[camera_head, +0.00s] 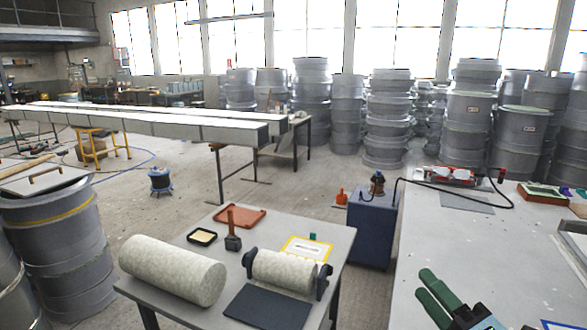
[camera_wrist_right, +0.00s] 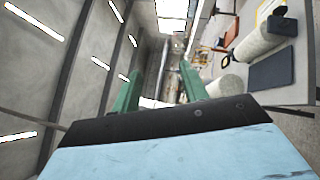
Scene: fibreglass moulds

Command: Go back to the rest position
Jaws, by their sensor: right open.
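My right gripper (camera_head: 432,294) shows at the lower right of the head view, with two green fingers apart and nothing between them. It is above the light grey table on the right. In the right wrist view the same gripper (camera_wrist_right: 158,90) shows its green fingers spread wide, with only the far room between them. My left gripper is not in the head view.
A grey table (camera_head: 210,291) holds a large pale roll (camera_head: 172,268), a smaller roll on a stand (camera_head: 285,270), a dark mat (camera_head: 267,308), a red tray (camera_head: 239,216) and a hammer-like tool (camera_head: 233,230). The right table (camera_head: 440,232) has bare room. Stacked grey drums (camera_head: 388,115) stand behind.

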